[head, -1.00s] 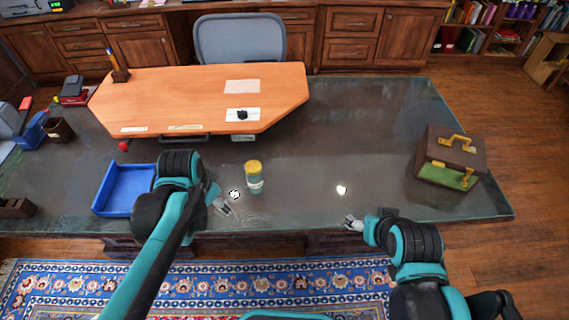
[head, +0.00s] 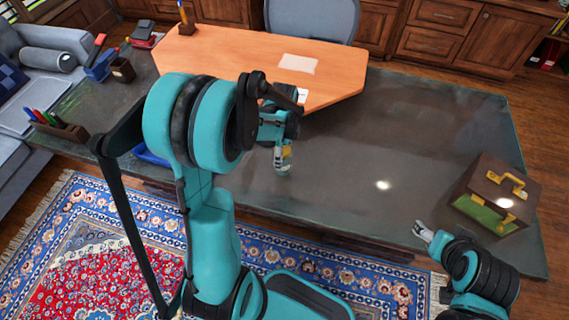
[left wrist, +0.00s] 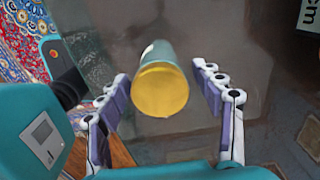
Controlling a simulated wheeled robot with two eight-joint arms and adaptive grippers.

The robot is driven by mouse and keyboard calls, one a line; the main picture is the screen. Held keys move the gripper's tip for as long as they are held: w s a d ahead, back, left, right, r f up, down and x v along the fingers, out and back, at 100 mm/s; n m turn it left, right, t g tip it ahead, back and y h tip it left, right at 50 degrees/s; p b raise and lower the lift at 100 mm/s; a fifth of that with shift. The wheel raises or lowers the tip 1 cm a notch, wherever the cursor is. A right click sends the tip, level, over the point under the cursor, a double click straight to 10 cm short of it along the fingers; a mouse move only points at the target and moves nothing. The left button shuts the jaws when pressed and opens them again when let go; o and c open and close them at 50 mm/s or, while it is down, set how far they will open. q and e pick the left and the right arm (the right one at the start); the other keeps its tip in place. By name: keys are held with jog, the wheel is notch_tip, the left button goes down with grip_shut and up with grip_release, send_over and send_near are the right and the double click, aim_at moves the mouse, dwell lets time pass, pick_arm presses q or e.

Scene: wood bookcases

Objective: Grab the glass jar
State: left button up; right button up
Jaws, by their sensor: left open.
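The glass jar with a yellow lid stands on the dark desk. In the left wrist view its lid (left wrist: 160,92) faces the camera and its clear body (left wrist: 158,52) extends behind.
An orange wooden desk top (head: 230,57) lies behind the jar. A brown case with gold handles (head: 510,180) stands at the right of the dark desk (head: 420,115). A blue tray (head: 150,155) is mostly hidden by my left arm. The desk between jar and case is clear.

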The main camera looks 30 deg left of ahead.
pick_arm(q)
notch_tip(320, 180, down, 5)
jog(key=shift+a+r+b, duration=0.1)
jog(key=shift+b, duration=1.05)
jog(key=shift+r, duration=0.1)
jog(key=shift+c, duration=1.3)
jog(key=c, duration=1.1)
jog(key=shift+r, duration=0.15)
